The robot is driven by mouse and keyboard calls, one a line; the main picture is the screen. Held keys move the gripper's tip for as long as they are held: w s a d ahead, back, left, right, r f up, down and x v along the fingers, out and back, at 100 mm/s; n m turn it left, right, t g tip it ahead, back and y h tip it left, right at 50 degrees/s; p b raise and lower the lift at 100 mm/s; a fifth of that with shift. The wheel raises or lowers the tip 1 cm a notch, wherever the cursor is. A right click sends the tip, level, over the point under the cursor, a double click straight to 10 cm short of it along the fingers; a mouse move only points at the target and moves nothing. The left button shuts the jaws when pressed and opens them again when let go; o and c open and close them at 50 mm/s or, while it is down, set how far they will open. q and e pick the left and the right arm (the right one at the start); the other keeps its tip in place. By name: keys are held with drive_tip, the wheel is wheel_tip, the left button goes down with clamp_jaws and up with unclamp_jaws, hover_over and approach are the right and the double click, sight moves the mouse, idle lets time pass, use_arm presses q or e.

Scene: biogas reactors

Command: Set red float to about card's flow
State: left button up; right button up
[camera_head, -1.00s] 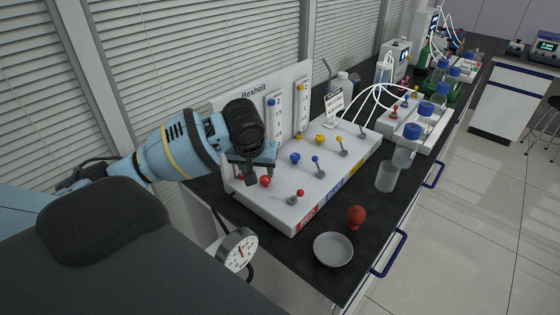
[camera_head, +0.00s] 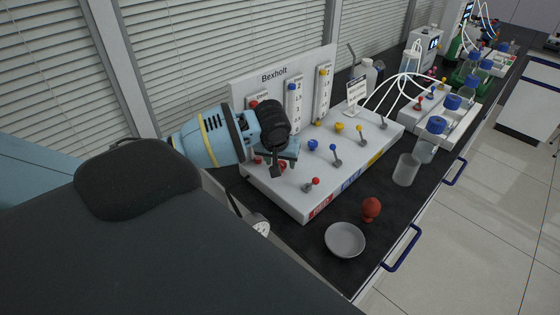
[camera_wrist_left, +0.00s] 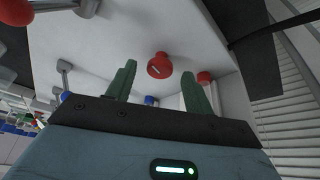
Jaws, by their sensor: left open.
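The white Bexholt flow panel (camera_head: 303,198) stands on the dark bench. It has red, blue and yellow knobs and levers. The red flow tube (camera_head: 254,104) is mostly hidden behind my left arm, so its float level cannot be read. The card (camera_head: 357,91) stands on the panel's right part; its text is too small to read. My left gripper (camera_head: 281,163) is just over the red knob (camera_head: 282,169), partly hiding it. In the left wrist view, my open left gripper (camera_wrist_left: 158,78) has the red knob (camera_wrist_left: 159,65) in line between its fingers, without visible contact. My right gripper is out of view.
A red lever (camera_head: 315,182), a blue knob (camera_head: 313,144) and a yellow knob (camera_head: 339,127) are nearby. A grey dish (camera_head: 345,240), a red bulb (camera_head: 371,209) and a beaker (camera_head: 405,170) stand in front.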

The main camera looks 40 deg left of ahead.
use_arm(q)
drive_tip(key=shift+w+a+f, duration=0.1)
drive_tip(key=shift+w+f, duration=0.05)
drive_tip(key=shift+f, duration=0.25)
drive_tip(key=shift+c, duration=0.2)
drive_tip(key=c, duration=0.9)
drive_tip(key=shift+m+h, duration=0.3)
drive_tip(key=shift+m, duration=0.7)
drive_tip(key=o, duration=0.9)
drive_tip(key=shift+o, duration=0.2)
drive_tip(key=a+v, duration=0.1)
drive_tip(key=v, duration=0.6)
drive_tip(key=shift+s+d+r, duration=0.25)
drive_tip(key=shift+d+r, duration=0.15)
drive_tip(key=shift+d, duration=0.1)
